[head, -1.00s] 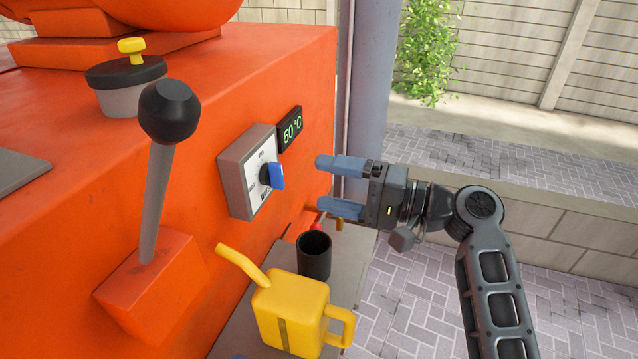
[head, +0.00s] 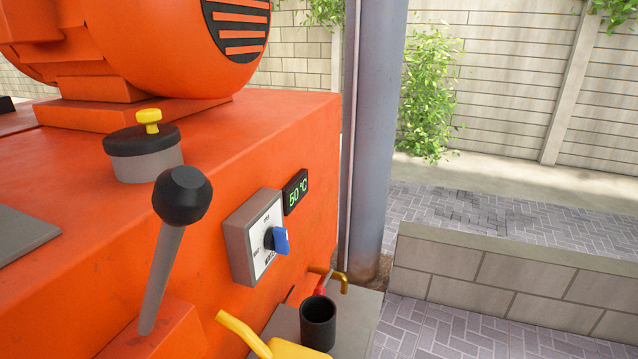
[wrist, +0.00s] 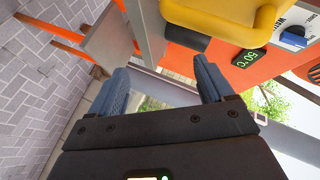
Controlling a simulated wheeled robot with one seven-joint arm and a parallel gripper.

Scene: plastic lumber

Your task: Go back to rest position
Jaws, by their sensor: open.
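My gripper (wrist: 160,88) shows only in the wrist view, with its two blue-grey fingers apart and nothing between them. It is out of the head view. The orange machine (head: 90,230) fills the left of the head view. On its side are a control box with a blue knob (head: 281,240) and a display (head: 296,191) reading 50 °C. In the wrist view the display (wrist: 249,58) and the blue knob (wrist: 293,37) are at the upper right. A yellow can (wrist: 225,20) is near the top of that view, apart from the fingers.
A black cup (head: 318,325) stands on the grey ledge by a brass tap (head: 338,276). The yellow can's spout (head: 242,333) shows at the bottom. A black-knobbed lever (head: 182,195) rises in front of the machine. A grey post (head: 372,130) and low wall (head: 510,280) stand right. Paving (head: 490,210) is clear.

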